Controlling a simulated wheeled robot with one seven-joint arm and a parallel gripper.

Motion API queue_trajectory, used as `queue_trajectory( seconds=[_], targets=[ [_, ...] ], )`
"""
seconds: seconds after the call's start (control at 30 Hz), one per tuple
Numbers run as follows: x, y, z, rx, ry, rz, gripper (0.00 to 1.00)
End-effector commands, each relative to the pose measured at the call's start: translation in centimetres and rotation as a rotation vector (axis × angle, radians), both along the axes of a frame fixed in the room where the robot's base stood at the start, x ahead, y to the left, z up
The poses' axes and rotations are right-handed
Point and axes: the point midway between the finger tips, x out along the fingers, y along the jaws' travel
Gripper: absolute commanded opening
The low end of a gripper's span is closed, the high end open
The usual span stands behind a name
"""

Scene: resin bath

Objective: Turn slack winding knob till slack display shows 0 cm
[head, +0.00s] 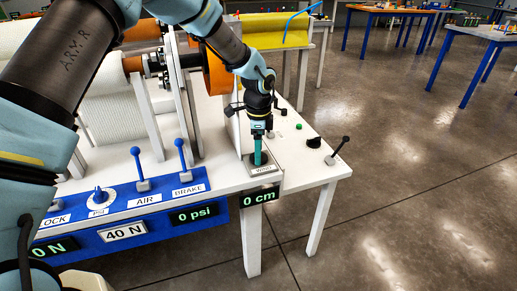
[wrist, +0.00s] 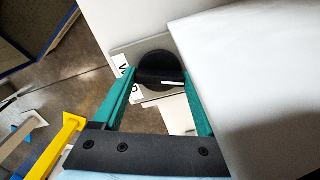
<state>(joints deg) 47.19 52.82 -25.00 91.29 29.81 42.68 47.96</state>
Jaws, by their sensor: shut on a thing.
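The slack winding knob (wrist: 157,66) is a round black knob with a white mark on its grip bar, on a grey plate. My gripper (wrist: 155,80) has its green fingers on either side of the knob and is shut on it. In the head view my gripper (head: 261,157) points down at the plate labelled WIND (head: 263,169), and its fingers mostly hide the knob. The slack display (head: 260,196), on the bench's front edge just below, reads 0 cm in green.
A black knob (head: 314,142) and a lever (head: 338,152) stand to the right. A white upright panel rises close beside my gripper.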

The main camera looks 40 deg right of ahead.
Motion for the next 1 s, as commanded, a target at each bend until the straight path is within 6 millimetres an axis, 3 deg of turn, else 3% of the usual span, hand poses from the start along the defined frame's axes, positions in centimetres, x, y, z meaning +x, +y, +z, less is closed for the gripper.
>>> queue_trajectory(
  seconds=[0.57, 0.6, 0.8, 1.0],
  targets=[
    [-0.02, -0.25, 0.18, -0.006, -0.001, -0.03, 0.19],
    [-0.02, -0.23, 0.18, -0.006, -0.001, -0.03, 0.79],
    [-0.02, -0.13, 0.1, -0.004, -0.001, -0.03, 1.0],
    [-0.01, -0.07, 0.05, -0.001, 0.0, -0.029, 1.0]
  ],
)
